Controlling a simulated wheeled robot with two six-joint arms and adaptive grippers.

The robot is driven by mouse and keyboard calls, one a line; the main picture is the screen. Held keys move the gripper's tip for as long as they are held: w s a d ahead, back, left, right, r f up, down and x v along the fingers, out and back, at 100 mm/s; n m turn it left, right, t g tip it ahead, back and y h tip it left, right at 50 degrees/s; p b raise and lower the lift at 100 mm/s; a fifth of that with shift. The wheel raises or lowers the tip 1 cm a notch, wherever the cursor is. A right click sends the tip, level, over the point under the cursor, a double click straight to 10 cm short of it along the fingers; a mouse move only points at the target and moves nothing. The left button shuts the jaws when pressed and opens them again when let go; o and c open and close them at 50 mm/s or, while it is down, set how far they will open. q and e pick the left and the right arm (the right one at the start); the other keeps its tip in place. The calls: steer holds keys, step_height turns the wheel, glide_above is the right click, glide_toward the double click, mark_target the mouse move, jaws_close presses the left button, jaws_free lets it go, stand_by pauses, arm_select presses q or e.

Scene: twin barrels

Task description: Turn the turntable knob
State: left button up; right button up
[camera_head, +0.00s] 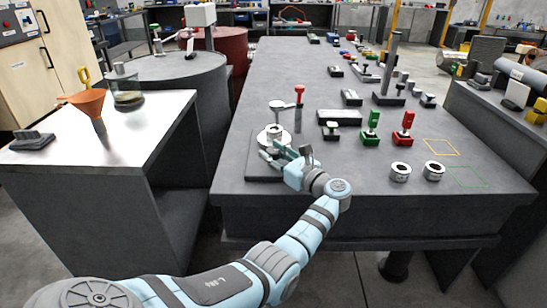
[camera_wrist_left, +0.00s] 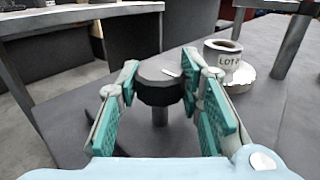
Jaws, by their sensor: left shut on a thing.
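The turntable knob (camera_wrist_left: 158,88) is a dark round cap with a white mark on top, on a short grey post in the left wrist view. My left gripper (camera_wrist_left: 166,82) is shut on it, with teal pads on either side. In the head view my left gripper (camera_head: 276,152) is over the dark base plate (camera_head: 262,172) and hides the knob. The light round turntable (camera_wrist_left: 242,82) is just beyond it and carries a grey ring labelled "LOT" (camera_wrist_left: 224,64); the rest of the label is unclear. My right gripper is not in view.
A red-topped post (camera_head: 299,93) stands behind the turntable. Green (camera_head: 371,127) and red (camera_head: 403,128) fixtures and two metal rings (camera_head: 400,172) (camera_head: 433,171) are to the right. A side table (camera_head: 150,115) with an orange funnel (camera_head: 88,102) is at left.

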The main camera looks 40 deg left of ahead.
arm_select(q)
steer(key=o, duration=1.2)
steer(key=d, duration=0.4)
steer(key=s+d, duration=0.1)
steer(key=d, duration=0.3)
steer(key=s+d, duration=0.1)
steer(key=d, duration=0.2)
steer(key=shift+s+d, duration=0.15)
steer(key=shift+d, duration=0.25)
steer(key=shift+a, duration=0.1)
steer(key=shift+c, duration=0.2)
